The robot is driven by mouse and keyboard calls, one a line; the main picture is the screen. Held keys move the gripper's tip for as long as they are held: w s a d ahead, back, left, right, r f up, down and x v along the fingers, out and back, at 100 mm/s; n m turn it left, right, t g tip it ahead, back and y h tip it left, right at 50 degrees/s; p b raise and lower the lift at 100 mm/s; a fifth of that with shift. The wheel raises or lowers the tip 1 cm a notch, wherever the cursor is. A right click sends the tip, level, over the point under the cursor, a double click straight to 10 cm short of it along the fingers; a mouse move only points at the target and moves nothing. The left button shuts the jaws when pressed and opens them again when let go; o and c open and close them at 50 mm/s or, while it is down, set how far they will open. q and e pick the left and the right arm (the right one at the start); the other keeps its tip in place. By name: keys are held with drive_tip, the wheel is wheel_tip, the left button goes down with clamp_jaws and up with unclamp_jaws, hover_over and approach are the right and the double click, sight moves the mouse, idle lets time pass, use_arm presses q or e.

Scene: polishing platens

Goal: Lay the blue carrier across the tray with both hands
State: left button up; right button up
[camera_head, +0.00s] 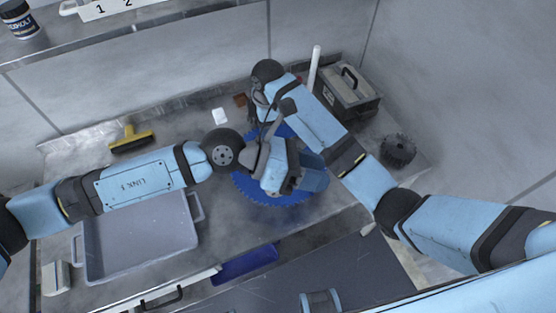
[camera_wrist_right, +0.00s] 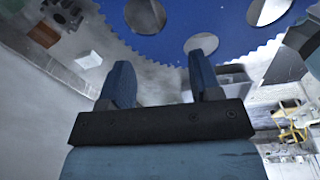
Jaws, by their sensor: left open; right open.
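The blue carrier (camera_head: 262,197), a toothed disc with round holes, is at mid-bench, right of the grey tray (camera_head: 135,265). My arms cover much of it; I cannot tell whether it lies flat on the bench. The tray is shallow and looks empty, partly under my left arm. My left gripper (camera_head: 290,183) is over the carrier and open; its fingertips are hard to make out. My right gripper (camera_wrist_right: 160,78) is open and empty in the right wrist view, fingers pointing at the carrier's toothed edge (camera_wrist_right: 225,25). In the head view its fingers are hidden behind my arm.
A yellow-and-black brush (camera_head: 130,139) lies behind the tray. A toolbox (camera_head: 347,97), a white cylinder (camera_head: 314,66) and a black toothed part (camera_head: 398,150) are at the right back. A dark blue bin (camera_head: 245,263) is at the front edge.

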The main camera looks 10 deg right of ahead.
use_arm(q)
drive_tip(key=w+a+f+m+t+y, duration=0.2)
drive_tip(key=w+a+f+m+y, duration=0.2)
drive_tip(key=w+a+f+y, duration=0.5)
drive_tip(key=a+f, duration=0.2)
drive_tip(key=a, duration=0.1)
drive_tip(key=shift+m+t+y, duration=0.4)
use_arm(e)
drive_tip(key=w+r+n+h, duration=0.1)
drive_tip(key=w+r+n, duration=0.2)
drive_tip(key=w+r, duration=0.2)
drive_tip(key=shift+w+a, duration=0.25)
drive_tip(key=shift+w, duration=0.65)
use_arm(q)
drive_tip(key=shift+w, duration=0.1)
use_arm(e)
drive_tip(key=shift+f, duration=0.1)
use_arm(q)
approach(273, 202)
drive_tip(key=x, duration=0.8)
use_arm(e)
wheel_tip(273, 202, down, 14)
drive_tip(key=shift+r, duration=0.1)
